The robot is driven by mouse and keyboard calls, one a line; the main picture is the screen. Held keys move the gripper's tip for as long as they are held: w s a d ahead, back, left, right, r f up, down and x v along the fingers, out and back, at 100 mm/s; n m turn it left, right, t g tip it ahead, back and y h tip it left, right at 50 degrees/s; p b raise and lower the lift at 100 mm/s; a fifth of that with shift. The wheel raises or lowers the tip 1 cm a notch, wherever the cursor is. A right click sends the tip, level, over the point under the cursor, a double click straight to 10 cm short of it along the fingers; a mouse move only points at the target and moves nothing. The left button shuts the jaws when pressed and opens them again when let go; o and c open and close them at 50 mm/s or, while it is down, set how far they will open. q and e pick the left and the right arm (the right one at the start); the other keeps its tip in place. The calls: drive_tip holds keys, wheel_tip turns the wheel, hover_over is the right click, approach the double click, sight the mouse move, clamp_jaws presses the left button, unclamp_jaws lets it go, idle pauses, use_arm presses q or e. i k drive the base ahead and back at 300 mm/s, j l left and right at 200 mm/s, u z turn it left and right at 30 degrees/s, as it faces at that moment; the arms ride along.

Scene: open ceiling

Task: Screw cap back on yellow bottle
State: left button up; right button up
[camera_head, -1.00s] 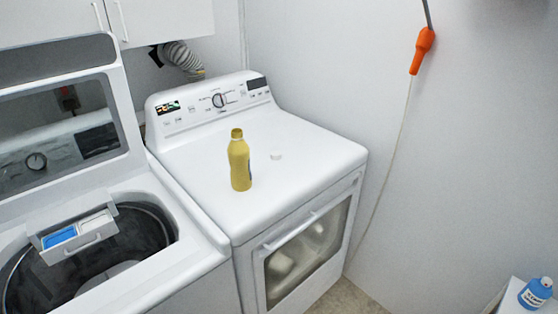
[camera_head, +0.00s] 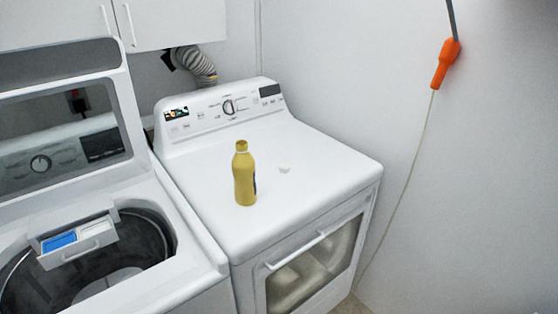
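A yellow bottle (camera_head: 244,178) stands upright on the white top of the dryer (camera_head: 310,185). Its neck is yellow, with a pale ring just below the top. Neither of my grippers shows in the head view.
To the left stands a washer (camera_head: 205,255) with its lid up and a detergent drawer (camera_head: 75,240) over the open drum. The dryer's control panel (camera_head: 228,106) rises behind the bottle. An orange handle (camera_head: 445,63) with a cord hangs along the right wall. Most of the dryer top is clear.

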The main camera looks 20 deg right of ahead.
sight(243, 164)
drive_tip(key=i+l+u, duration=0.15)
drive_tip(key=l, duration=0.3)
drive_tip(key=i+l+u, duration=0.15)
drive_tip(key=l, duration=0.3)
drive_tip(key=i+l+u, duration=0.2)
drive_tip(key=l, duration=0.25)
drive_tip(key=l+u, duration=0.15)
drive_tip(key=l, duration=0.35)
